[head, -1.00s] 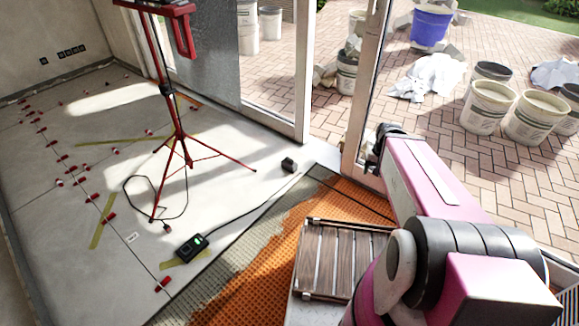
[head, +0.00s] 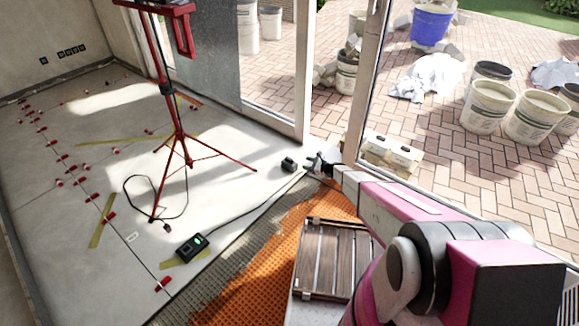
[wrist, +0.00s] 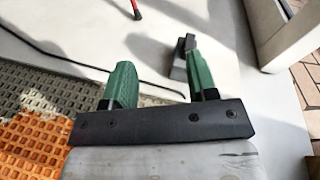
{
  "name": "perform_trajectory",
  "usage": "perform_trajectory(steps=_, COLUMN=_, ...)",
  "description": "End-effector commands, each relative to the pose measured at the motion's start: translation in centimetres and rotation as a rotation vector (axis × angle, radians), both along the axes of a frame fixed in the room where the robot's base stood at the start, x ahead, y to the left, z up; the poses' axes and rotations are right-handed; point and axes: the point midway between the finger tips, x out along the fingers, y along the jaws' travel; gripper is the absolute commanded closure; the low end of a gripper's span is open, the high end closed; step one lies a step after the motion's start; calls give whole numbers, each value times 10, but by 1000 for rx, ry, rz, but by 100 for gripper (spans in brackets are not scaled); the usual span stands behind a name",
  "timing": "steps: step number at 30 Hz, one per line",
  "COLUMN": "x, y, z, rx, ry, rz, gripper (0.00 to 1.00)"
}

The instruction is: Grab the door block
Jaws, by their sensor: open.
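The door block (head: 288,164) is a small dark block on the pale tiled floor, near the open doorway. In the wrist view the block (wrist: 181,68) is grey with a darker upright part, beyond my fingers and close to the right one, which partly overlaps it. My gripper (head: 313,161) is just to the right of the block in the head view. In the wrist view my gripper (wrist: 161,76) shows two green fingers spread apart with nothing between them. The block looks apart from the fingers.
A red tripod (head: 178,135) stands left of the block, one leg toward it. A black cable runs from a dark device (head: 192,247) toward the doorway. Orange matting (head: 268,258) and a slatted wooden crate (head: 335,260) lie nearer. The door frame (head: 360,95) rises behind my gripper.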

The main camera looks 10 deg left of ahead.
Motion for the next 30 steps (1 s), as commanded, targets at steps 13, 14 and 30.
perform_trajectory(steps=13, x=58, y=24, z=-96, rx=269, ry=218, rz=-213, gripper=47)
perform_trajectory(steps=14, x=59, y=26, z=-96, rx=269, ry=218, rz=-213, gripper=47)
perform_trajectory(steps=30, x=86, y=75, z=-95, rx=267, ry=215, rz=-211, gripper=47)
